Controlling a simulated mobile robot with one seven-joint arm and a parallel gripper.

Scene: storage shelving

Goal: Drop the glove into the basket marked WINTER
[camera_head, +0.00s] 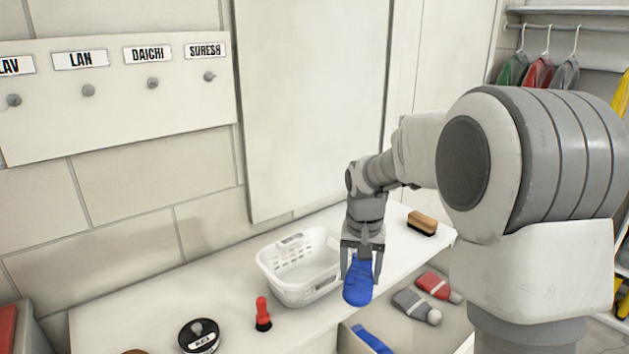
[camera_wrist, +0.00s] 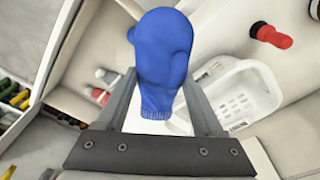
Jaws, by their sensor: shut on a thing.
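My gripper (camera_head: 359,262) is shut on a blue glove (camera_head: 358,284), a mitten shape that hangs below the fingers, just right of a white basket. The glove also fills the upper middle of the wrist view (camera_wrist: 163,50), with its ribbed cuff between the fingers (camera_wrist: 163,108). The white basket (camera_head: 303,295) stands on the bench, empty as far as I can see. It also shows in the wrist view (camera_wrist: 232,76) to the right of the glove. A small tag is on its far rim, too small to read; I see no WINTER marking.
An open drawer below the bench holds a grey hat (camera_head: 412,304), a red hat (camera_head: 434,286) and a blue item (camera_head: 372,338). A brush (camera_head: 422,223), a red-topped object (camera_head: 263,314) and a round black tin (camera_head: 199,336) stand on the bench (camera_head: 130,305).

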